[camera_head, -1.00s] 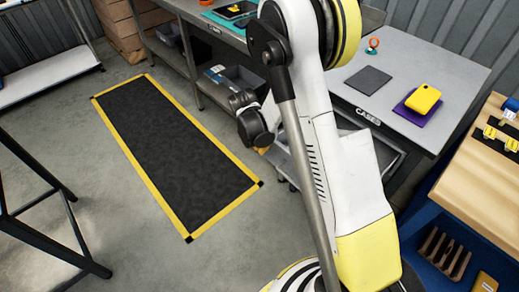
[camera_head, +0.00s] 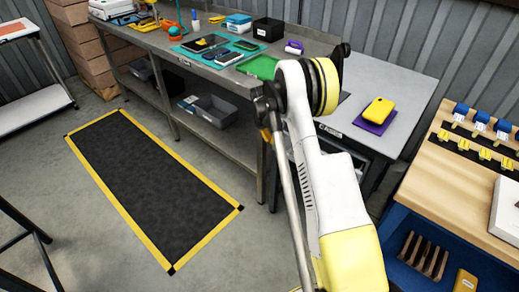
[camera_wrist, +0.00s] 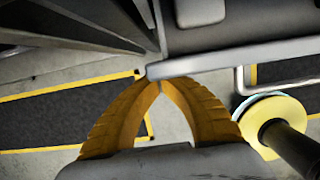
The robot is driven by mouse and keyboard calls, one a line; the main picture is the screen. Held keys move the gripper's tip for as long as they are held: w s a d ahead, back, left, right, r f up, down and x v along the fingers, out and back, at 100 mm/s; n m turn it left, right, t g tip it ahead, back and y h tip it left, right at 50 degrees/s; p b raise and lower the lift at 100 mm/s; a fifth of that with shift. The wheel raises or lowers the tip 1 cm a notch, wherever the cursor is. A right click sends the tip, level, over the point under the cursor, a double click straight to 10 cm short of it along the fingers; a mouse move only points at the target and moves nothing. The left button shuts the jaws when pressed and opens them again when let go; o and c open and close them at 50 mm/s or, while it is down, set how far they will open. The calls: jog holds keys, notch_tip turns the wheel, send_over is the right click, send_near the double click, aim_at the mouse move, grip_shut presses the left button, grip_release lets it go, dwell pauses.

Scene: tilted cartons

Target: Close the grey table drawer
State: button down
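The grey table (camera_head: 395,75) stands right of centre in the head view. Its drawer (camera_head: 358,158) shows under the tabletop as a light rim around a dark inside, partly hidden by my arm. How far it stands out is hard to tell. In the wrist view my gripper (camera_wrist: 161,82) has its two orange fingers together at the tips, with nothing seen between them. The tips are at the left end of a light grey bar (camera_wrist: 235,58), probably the drawer's edge; contact is unclear. In the head view my gripper is mostly hidden behind my arm.
A long grey workbench (camera_head: 215,75) with trays and tools stands left of the table. A yellow case (camera_head: 379,108) lies on a purple pad on the table. A wooden-topped blue bench (camera_head: 450,190) is at the right. The yellow-edged black mat (camera_head: 150,180) lies on open floor.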

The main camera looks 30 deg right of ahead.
jog(key=shift+w+d, duration=0.3)
jog(key=shift+d, duration=0.55)
jog(key=shift+w+d, duration=0.3)
jog(key=shift+d, duration=0.55)
jog(key=shift+w+d, duration=0.3)
jog(key=shift+d, duration=0.55)
